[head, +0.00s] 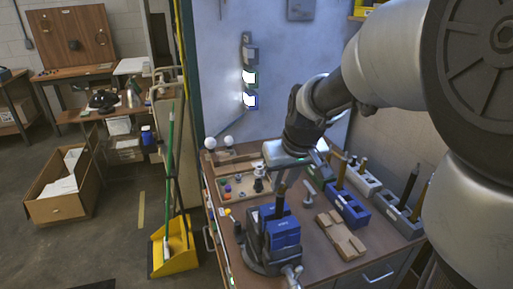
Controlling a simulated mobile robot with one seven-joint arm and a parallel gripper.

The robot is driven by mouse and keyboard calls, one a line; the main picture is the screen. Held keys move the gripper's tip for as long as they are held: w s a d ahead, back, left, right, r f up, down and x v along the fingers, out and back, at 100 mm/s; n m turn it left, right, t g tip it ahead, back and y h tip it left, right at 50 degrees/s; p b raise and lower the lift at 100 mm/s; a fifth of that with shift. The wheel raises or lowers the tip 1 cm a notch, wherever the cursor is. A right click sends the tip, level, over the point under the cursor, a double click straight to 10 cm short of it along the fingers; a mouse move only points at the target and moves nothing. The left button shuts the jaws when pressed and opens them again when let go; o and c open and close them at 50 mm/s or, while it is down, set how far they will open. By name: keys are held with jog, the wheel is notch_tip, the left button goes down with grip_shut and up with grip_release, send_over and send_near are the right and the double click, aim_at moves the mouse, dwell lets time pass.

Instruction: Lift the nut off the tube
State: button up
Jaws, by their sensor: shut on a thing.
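The tube stands in a dark vise (258,240) with blue jaws near the front of the bench. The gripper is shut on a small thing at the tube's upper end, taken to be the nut. The fingers and hand hide the nut, and it is too small to make out. I cannot tell whether it is still touching the tube.
Right of the vise lies a wooden block (341,234). Blue and grey holders (349,207) with upright rods stand behind it. A wooden tray (246,188) with small coloured parts and two white bulbs (220,142) are at the left. My arm fills the right side.

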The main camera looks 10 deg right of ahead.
aim_at(283, 188)
jog(key=shift+r+p, duration=0.6)
jog(key=shift+r, duration=0.3)
grip_shut()
jog(key=shift+r+p, duration=1)
jog(key=shift+r, duration=0.45)
jog(key=shift+r+p, duration=1.35)
jog(key=shift+r, duration=0.65)
